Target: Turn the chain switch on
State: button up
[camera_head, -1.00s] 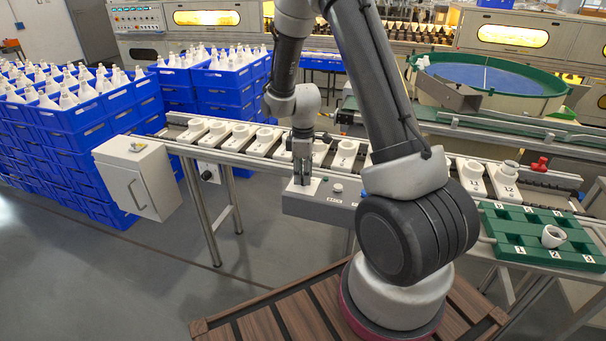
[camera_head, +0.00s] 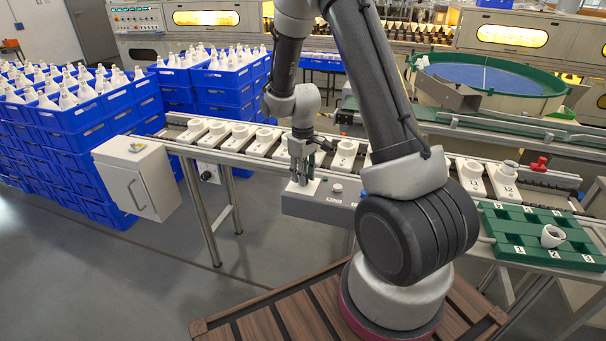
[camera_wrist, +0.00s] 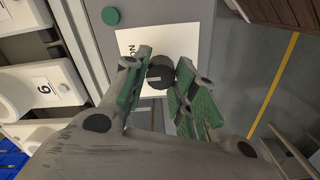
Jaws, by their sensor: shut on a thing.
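The chain switch is a round black knob (camera_wrist: 160,72) with a light line across it, on a white plate (camera_wrist: 180,42) with partly covered lettering. My gripper (camera_wrist: 162,80) is shut on the knob, with a green-padded finger on either side of it. In the head view my gripper (camera_head: 301,180) points down at the left end of the grey control box (camera_head: 318,206), and its fingers hide the knob. A green round button (camera_wrist: 110,16) sits on the box beside the plate.
The conveyor (camera_head: 235,160) with numbered white holders runs behind the box. A white cabinet (camera_head: 140,180) hangs at its left. A green tray (camera_head: 515,238) with a white cup-like part (camera_head: 552,236) is at the right.

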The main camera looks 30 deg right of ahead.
jog(key=m, duration=0.4)
jog(key=shift+w, duration=0.1)
jog(key=shift+r+m, duration=0.1)
jog(key=shift+m, duration=1.5)
jog(key=shift+w, duration=0.1)
jog(key=o, duration=1)
jog(key=shift+w+d+r, duration=0.1)
jog(key=shift+w+r, duration=0.2)
jog(key=shift+r, duration=0.3)
jog(key=shift+o, duration=0.4)
notch_tip(320, 180, up, 7)
jog(key=shift+w+f, duration=0.15)
jog(key=shift+w, duration=0.1)
jog(key=r, duration=0.1)
jog(key=s+r, duration=0.1)
jog(key=r, duration=0.2)
jog(key=shift+s, duration=0.3)
